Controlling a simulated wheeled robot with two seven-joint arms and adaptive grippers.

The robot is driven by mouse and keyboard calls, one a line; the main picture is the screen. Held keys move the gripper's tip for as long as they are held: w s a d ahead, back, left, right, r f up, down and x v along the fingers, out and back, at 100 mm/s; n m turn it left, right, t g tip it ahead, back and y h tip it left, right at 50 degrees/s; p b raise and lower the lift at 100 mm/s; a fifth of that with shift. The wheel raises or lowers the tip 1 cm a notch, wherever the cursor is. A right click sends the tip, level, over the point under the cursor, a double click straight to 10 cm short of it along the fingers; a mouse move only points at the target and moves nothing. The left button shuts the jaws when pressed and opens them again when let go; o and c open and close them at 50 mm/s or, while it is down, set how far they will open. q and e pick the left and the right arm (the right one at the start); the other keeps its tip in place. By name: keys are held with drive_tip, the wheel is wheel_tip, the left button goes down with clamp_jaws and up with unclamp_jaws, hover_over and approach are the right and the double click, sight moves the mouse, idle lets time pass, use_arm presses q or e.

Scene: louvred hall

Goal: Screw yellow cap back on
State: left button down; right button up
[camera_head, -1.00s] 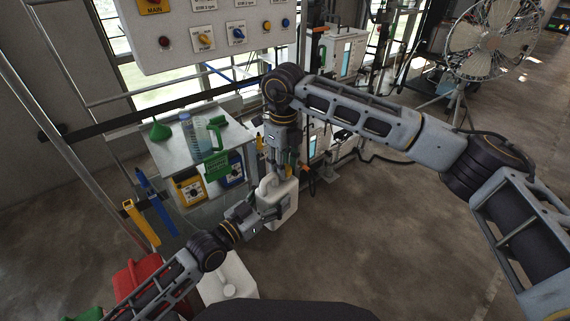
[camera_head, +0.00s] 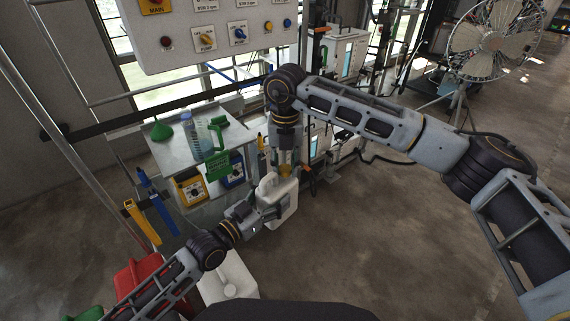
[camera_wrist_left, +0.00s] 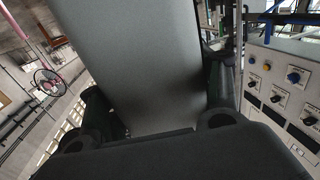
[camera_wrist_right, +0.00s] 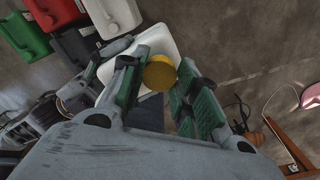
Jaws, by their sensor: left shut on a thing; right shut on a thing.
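A white jug (camera_head: 283,207) is held upright or nearly so in front of me in the head view. My left gripper (camera_head: 264,214) is shut on its side; its pale wall (camera_wrist_left: 135,60) fills the middle of the left wrist view between the fingers. My right gripper (camera_head: 286,163) points down from above, shut on the yellow cap (camera_wrist_right: 159,73), which shows between its green-padded fingers. In the head view the cap (camera_head: 285,171) is at the jug's top, beside the handle. The fingers hide the neck; I cannot tell how far the cap is seated.
A small bench (camera_head: 165,152) at the left holds a green funnel (camera_head: 161,131), a bottle (camera_head: 189,127) and a green spouted item (camera_head: 217,135). Another white jug (camera_head: 229,283) and a red container (camera_head: 137,281) stand low at the left. Floor to the right is open.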

drive_tip(key=m, duration=0.5)
drive_tip(key=shift+a, duration=0.1)
drive_tip(key=o, duration=0.8)
drive_tip(key=shift+w+r, duration=0.1)
drive_tip(key=shift+r, duration=5.85)
drive_tip(key=shift+f, duration=0.1)
